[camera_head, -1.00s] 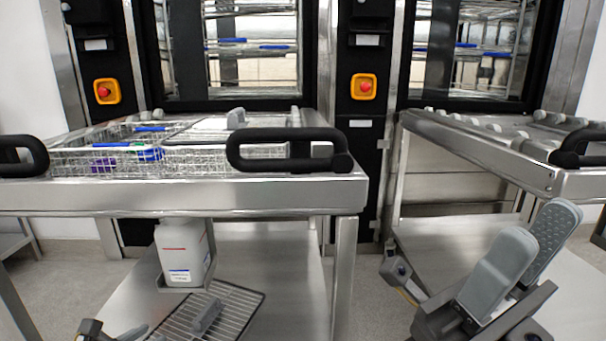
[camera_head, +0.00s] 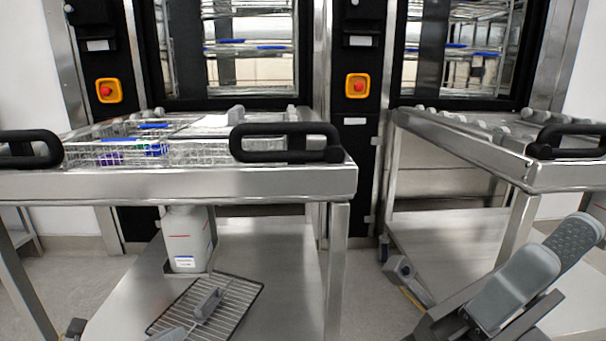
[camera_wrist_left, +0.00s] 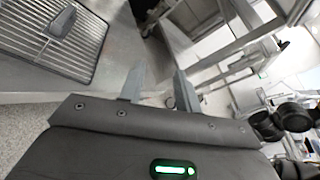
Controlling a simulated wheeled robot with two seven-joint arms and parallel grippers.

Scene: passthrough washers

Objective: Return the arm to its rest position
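My left gripper (camera_wrist_left: 160,86) is open in the left wrist view, with its two grey fingers apart and nothing between them. In the head view only small parts of it show at the bottom left edge, in front of the lower shelf. My right gripper (camera_head: 545,262) is at the bottom right of the head view. Its two grey finger pads stand apart with no object seen between them. The inside of the gap is partly hidden by the nearer finger.
A steel cart (camera_head: 180,185) with a wire basket (camera_head: 200,155) stands ahead; its lower shelf (camera_head: 290,260) holds a white canister (camera_head: 186,240) and a wire rack (camera_head: 238,305). A second cart (camera_head: 505,170) stands at right. Washers with red buttons (camera_head: 357,88) stand behind. Floor shows between the carts.

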